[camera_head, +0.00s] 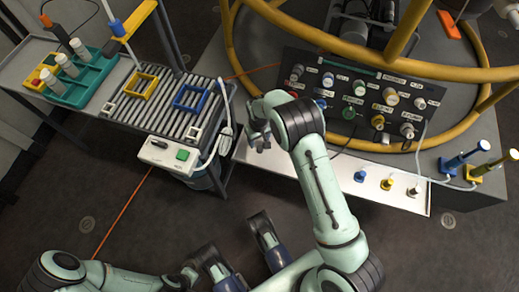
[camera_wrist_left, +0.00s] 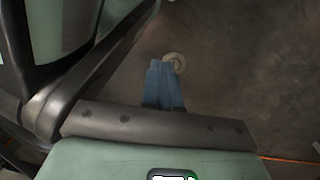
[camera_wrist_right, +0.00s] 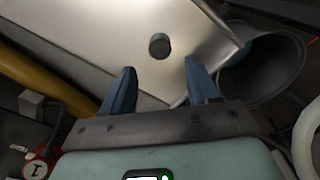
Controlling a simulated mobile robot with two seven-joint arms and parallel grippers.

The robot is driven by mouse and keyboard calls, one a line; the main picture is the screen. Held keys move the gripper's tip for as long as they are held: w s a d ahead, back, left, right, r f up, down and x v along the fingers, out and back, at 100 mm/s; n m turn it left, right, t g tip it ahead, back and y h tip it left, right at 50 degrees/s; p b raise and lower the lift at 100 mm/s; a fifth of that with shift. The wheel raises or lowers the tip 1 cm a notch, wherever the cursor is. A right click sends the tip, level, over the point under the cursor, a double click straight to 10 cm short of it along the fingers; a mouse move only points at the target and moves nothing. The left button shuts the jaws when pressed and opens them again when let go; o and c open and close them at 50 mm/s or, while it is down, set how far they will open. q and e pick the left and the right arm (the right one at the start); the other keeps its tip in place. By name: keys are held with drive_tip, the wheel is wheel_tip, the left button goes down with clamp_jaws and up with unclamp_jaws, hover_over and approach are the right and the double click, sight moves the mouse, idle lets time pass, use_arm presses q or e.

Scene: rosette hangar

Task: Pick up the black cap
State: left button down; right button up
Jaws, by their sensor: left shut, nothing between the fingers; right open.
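The black cap (camera_wrist_right: 159,46) is a small dark round piece on a bare, shiny metal shelf (camera_wrist_right: 120,30) in the right wrist view. My right gripper (camera_wrist_right: 158,80) is open and empty. The cap lies beyond its fingertips, between their lines, and apart from both. In the head view my right gripper (camera_head: 258,141) is over the left end of the metal shelf (camera_head: 320,172), and I cannot make out the cap there. My left gripper (camera_wrist_left: 165,65) is shut and empty over the dark floor, away from the shelf.
Blue and yellow pieces (camera_head: 387,183) stand on the shelf to the right. A panel with several labelled connectors (camera_head: 360,95) and a yellow tube ring (camera_head: 440,73) rise behind. A roller table (camera_head: 165,108) is on the left. A dark funnel-like opening (camera_wrist_right: 262,70) lies beside the shelf.

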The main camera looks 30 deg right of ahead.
sight(260, 148)
drive_tip(key=f+b, duration=0.1)
drive_tip(key=f, duration=0.1)
drive_tip(key=s+f+b, duration=0.1)
drive_tip(key=f, duration=0.2)
drive_tip(key=shift+s+a+f, duration=0.1)
drive_tip(key=shift+f, duration=0.05)
clamp_jaws()
use_arm(q)
drive_tip(key=shift+g, duration=0.7)
drive_tip(key=s, duration=0.1)
drive_tip(key=s+f, duration=0.1)
drive_tip(key=s, duration=0.1)
drive_tip(key=shift+s+a+f, duration=0.25)
drive_tip(key=shift+s+f, duration=0.15)
